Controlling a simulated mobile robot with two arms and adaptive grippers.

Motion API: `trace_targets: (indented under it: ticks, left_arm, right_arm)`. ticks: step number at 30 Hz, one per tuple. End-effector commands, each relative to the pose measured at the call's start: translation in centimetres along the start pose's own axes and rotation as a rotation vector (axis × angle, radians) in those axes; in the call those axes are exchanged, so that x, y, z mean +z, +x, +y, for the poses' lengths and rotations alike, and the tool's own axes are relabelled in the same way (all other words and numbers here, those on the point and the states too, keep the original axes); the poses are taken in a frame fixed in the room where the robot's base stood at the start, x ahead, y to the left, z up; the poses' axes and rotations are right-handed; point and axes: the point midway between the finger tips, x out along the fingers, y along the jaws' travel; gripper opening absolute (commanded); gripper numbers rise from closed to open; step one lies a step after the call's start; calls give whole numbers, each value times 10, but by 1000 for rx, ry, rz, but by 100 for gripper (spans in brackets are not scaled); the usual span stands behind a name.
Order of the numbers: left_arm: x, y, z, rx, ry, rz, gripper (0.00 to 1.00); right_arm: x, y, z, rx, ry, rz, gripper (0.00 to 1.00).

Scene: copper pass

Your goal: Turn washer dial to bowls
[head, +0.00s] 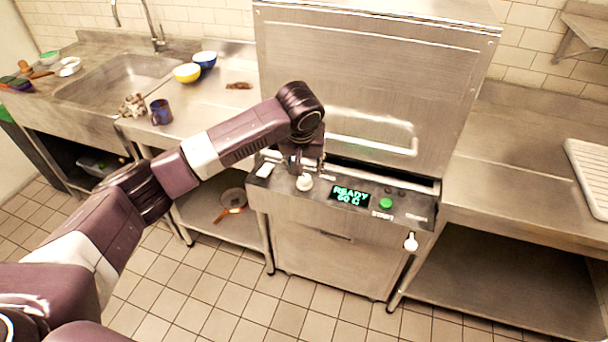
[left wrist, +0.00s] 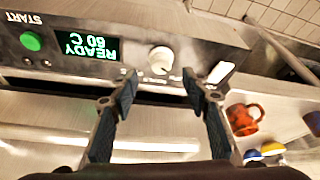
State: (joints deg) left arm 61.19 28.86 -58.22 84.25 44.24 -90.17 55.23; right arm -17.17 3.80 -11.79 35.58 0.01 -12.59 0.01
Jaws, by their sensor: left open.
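The washer (head: 330,250) is a steel cabinet with a sloped control panel on its front. Its white round dial (head: 304,183) sits left of the green-lit display (head: 350,195), which reads READY 60 C. My left gripper (head: 307,166) is over the panel close to the dial, pointing down. In the left wrist view, the picture is upside down; the dial (left wrist: 160,59) lies just beyond and between the two spread fingertips (left wrist: 158,90), with nothing between the fingers. I cannot tell if they touch it. The dial's markings are too small or hidden to read. My right gripper is not in view.
A green start button (head: 385,203) and a white-knobbed lever (head: 411,241) are right of the display. A white switch (head: 265,170) is left of the dial. Yellow (head: 187,73) and blue (head: 205,59) bowls and a mug (head: 161,111) stand on the left counter.

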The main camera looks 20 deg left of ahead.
Motion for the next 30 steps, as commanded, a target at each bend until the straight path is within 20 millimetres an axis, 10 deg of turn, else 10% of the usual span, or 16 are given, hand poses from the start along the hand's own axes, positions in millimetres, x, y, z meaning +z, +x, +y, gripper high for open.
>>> trace_targets:
  ticks: [18, 30]
  left_arm:
    - [-6, 66, -4, -9, -15, 2, 43]
    - [-6, 74, -4, -8, -14, 4, 43]
  right_arm:
    - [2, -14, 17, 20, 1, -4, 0]
    - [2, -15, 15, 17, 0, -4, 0]
